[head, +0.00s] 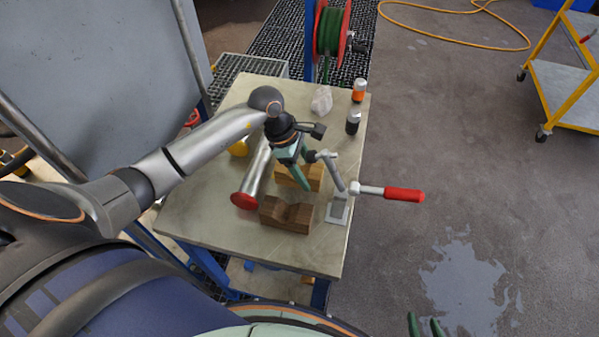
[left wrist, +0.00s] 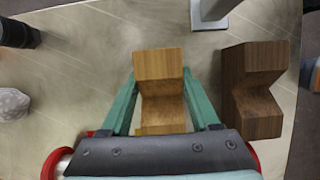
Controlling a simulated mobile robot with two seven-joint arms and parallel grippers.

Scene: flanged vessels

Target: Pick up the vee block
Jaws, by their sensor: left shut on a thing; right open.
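The light-wood vee block (head: 313,177) is on the work table, beyond a dark-brown vee block (head: 285,215). My left gripper (head: 300,180) reaches down over the light block. In the left wrist view the green fingers of my left gripper (left wrist: 161,95) lie along both sides of the light block (left wrist: 160,65), shut on it. The dark block (left wrist: 250,92) stands apart to the right there. I cannot tell if the light block is clear of the table top. My right gripper (head: 425,325) shows only its green fingertips at the bottom edge, apart and empty.
A metal cylinder with a red end cap (head: 244,201) lies left of the blocks. A clamp with a red handle (head: 400,194) stands at the table's right edge. Two small bottles (head: 353,121) and a pale lump (head: 321,100) sit at the back. The table's (head: 220,228) front left is clear.

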